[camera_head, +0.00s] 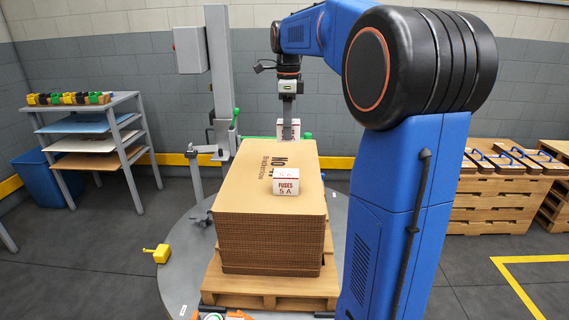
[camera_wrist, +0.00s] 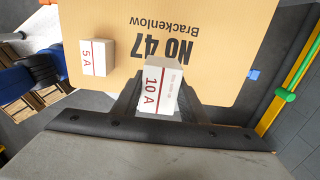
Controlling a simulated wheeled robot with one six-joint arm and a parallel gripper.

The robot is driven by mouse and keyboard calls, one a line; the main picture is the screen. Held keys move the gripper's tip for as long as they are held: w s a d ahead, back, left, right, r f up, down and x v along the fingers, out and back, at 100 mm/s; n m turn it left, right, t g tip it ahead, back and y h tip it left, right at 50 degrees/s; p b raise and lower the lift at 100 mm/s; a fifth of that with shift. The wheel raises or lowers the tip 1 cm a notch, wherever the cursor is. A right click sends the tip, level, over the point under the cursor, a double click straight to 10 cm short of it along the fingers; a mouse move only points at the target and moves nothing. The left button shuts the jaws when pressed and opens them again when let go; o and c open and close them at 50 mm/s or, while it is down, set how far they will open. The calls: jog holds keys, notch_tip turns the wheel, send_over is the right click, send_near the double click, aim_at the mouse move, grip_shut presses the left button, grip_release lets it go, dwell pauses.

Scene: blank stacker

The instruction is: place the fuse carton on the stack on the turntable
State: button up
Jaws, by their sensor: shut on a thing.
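My gripper (camera_head: 288,117) is shut on a small white carton with red marks, the fuse carton (camera_head: 288,131), at the far end of the stack. In the wrist view this carton (camera_wrist: 160,86) reads "10 A" and sits between the fingers. A stack of flat brown cardboard (camera_head: 250,190), printed "NO 47 Brackenlow" on top, stands on a wooden pallet (camera_head: 270,290) on the grey round turntable (camera_head: 180,270). Whether the held carton touches the stack I cannot tell. A second white carton (camera_head: 286,181), marked "FUSES 5 A", rests on the stack's near right part; it also shows in the wrist view (camera_wrist: 97,57).
A grey mast (camera_head: 221,80) stands behind the turntable at left. A shelf rack (camera_head: 90,140) and a blue bin (camera_head: 50,178) are at far left. Wooden crates (camera_head: 490,205) stand at right. The left part of the stack top is bare.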

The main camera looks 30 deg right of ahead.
notch_tip(320, 180, down, 10)
jog(key=shift+r, duration=0.1)
dwell(0.4)
jog(key=o, duration=1.1)
notch_tip(320, 180, up, 12)
jog(key=shift+r, duration=0.1)
